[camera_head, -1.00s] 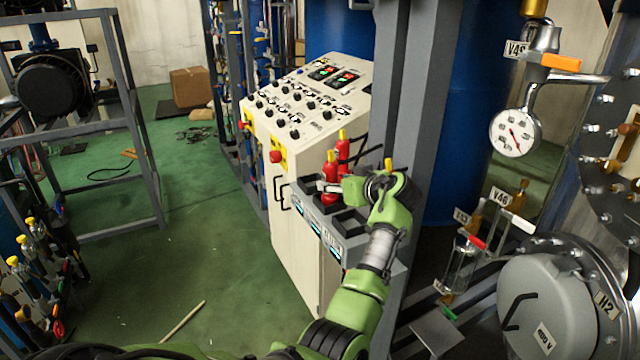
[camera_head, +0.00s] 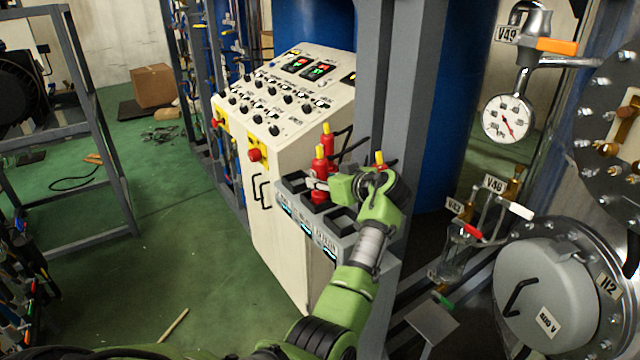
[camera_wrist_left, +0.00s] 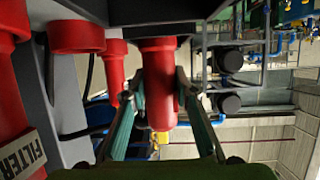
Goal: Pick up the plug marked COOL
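Red plugs with yellow tips stand at the socket box (camera_head: 283,203) on the front of the cream control cabinet. In the left wrist view, the fingers of my left gripper (camera_wrist_left: 160,88) lie against both sides of a red plug (camera_wrist_left: 160,65). Its marking does not show. Another plug at the left edge carries a label FILTER (camera_wrist_left: 22,155). I cannot read COOL on any plug. My right gripper is not in view.
The cream control cabinet (camera_head: 275,150) has knobs and displays. A grey post (camera_head: 400,110) stands close behind my left arm. A gauge (camera_head: 508,118) and a round grey vessel hatch (camera_head: 540,290) are at the right. Green floor at the left is mostly clear.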

